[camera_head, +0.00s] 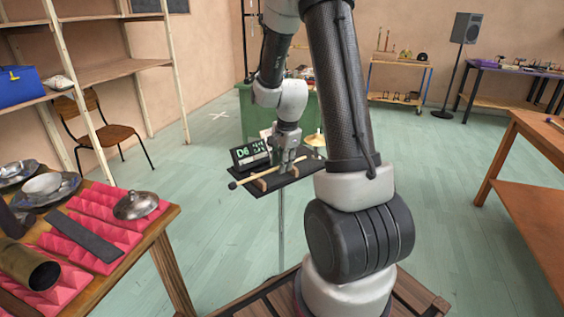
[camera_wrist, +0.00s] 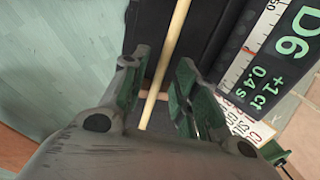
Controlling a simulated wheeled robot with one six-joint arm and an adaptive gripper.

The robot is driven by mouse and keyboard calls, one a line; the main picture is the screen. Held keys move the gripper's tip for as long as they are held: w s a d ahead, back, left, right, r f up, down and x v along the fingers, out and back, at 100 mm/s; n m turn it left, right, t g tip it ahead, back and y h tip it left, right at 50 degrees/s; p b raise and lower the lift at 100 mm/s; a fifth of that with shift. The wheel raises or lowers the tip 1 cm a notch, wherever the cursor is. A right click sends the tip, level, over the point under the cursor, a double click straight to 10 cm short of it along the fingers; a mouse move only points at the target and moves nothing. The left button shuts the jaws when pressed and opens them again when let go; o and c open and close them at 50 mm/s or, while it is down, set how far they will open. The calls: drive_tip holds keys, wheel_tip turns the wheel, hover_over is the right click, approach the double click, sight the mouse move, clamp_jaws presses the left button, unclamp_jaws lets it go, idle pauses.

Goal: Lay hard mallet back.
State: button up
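The mallet has a pale wooden shaft (camera_head: 265,172) and a small dark round head (camera_head: 232,185). It lies across small wooden rests (camera_head: 260,185) on a black stand tray (camera_head: 249,204), head toward the left. In the wrist view the shaft (camera_wrist: 165,58) runs lengthwise between the fingers, with a visible gap on both sides. My gripper (camera_head: 285,169) is over the tray at the shaft; the wrist view shows my gripper (camera_wrist: 158,88) open around it. The mallet's head is not in the wrist view.
A display reading D6 (camera_head: 250,152) stands at the tray's back edge, close to my gripper; it also shows in the wrist view (camera_wrist: 288,48). A table with pink foam (camera_head: 75,235) and metalware is at left, a wooden table (camera_head: 535,190) at right.

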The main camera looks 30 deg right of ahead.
wheel_tip(320, 180, up, 12)
drive_tip(key=s, duration=0.2)
drive_tip(key=shift+s, duration=0.15)
idle(0.4)
drive_tip(key=shift+f, duration=0.1)
drive_tip(key=s+a+r+n, duration=0.3)
drive_tip(key=s+n, duration=0.2)
drive_tip(key=s, duration=0.2)
drive_tip(key=s+a+r+n+t, duration=0.1)
drive_tip(key=s+a+r+n, duration=0.2)
drive_tip(key=s+n, duration=0.3)
drive_tip(key=s+a+r+n+t, duration=0.1)
drive_tip(key=s+a+r+n, duration=0.2)
drive_tip(key=s+n, duration=0.3)
drive_tip(key=shift+s+r, duration=0.6)
drive_tip(key=shift+s, duration=0.55)
